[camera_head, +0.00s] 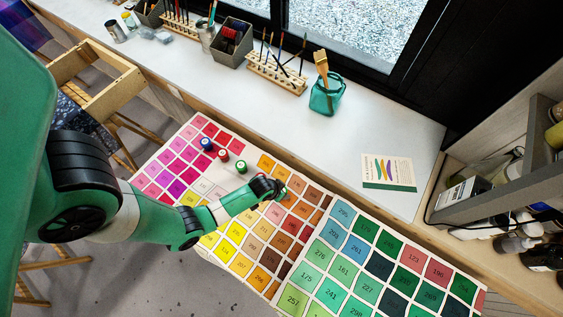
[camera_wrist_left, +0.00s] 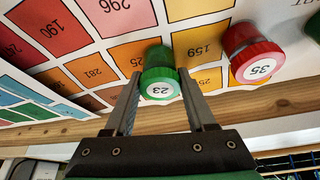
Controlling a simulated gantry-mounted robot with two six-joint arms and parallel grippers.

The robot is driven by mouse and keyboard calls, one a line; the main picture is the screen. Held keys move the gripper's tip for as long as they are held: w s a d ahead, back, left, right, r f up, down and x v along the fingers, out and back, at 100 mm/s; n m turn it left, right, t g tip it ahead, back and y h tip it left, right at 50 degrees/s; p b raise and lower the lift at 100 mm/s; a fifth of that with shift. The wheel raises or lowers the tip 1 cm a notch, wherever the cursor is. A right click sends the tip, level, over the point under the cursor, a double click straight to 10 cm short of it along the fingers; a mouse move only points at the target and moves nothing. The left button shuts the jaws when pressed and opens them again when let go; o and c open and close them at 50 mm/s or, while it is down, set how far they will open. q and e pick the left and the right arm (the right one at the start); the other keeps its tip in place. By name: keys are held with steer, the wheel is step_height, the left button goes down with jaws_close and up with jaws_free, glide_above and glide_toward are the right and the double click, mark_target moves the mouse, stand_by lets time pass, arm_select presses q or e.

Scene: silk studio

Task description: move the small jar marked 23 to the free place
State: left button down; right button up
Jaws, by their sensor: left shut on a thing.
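The small jar marked 23 (camera_wrist_left: 160,76) has a green side and a white numbered top. In the left wrist view it sits between the two fingers of my left gripper (camera_wrist_left: 160,92), which is shut on it. In the head view my left gripper (camera_head: 270,188) is over the orange part of the colour chart (camera_head: 235,228). The numbers on the jars are too small to read there. A red jar marked 35 (camera_wrist_left: 254,55) stands apart from jar 23, to its right in the wrist view. My right gripper is not in view.
In the head view a blue jar (camera_head: 206,144), a red jar (camera_head: 223,155) and a green jar (camera_head: 241,166) stand in a row. A green chart (camera_head: 375,262) lies to the right.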

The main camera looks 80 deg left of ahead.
arm_select(q)
steer(key=shift+f, duration=0.1)
steer(key=shift+c, duration=1.1)
jaws_free()
steer(key=p+v, duration=0.6)
steer(key=v, duration=0.2)
steer(key=shift+w+f, duration=0.1)
